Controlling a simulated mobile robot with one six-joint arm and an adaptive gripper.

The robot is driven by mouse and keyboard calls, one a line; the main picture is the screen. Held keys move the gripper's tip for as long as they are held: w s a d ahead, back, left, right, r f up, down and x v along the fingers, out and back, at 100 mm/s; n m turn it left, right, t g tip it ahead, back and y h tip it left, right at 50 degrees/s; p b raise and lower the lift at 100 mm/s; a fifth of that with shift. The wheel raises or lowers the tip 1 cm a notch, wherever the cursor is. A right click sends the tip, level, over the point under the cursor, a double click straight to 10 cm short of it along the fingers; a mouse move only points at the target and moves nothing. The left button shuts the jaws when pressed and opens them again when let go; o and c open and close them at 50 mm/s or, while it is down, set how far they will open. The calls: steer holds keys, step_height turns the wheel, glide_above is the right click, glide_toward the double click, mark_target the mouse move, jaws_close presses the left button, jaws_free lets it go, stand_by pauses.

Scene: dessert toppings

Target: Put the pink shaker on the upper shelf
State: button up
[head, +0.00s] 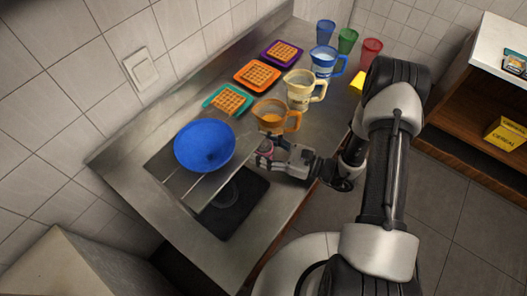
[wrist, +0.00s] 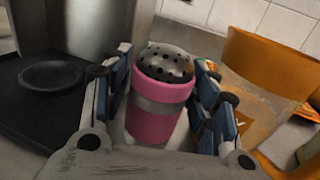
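The pink shaker (wrist: 158,121) stands upright between my gripper's fingers in the wrist view. It has a grey band and a domed grey top with dark holes. In the head view the shaker (head: 265,147) is small, at the gripper's tip, beside the raised metal shelf. My gripper (wrist: 165,88) is open around it; a narrow gap shows on the shaker's right side, and contact on the left is unclear. The gripper (head: 268,153) reaches in from the right in the head view. The raised metal shelf (head: 208,186) carries a blue bowl (head: 205,146).
An orange pitcher (head: 276,116) stands close behind the gripper, and a cream pitcher (head: 302,91) farther back. A black hob (head: 232,205) lies below the shelf. Waffles on coloured plates (head: 227,99) line the wall side. The shelf's front part is bare.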

steer(key=c, duration=0.9)
steer(key=shift+r, duration=0.1)
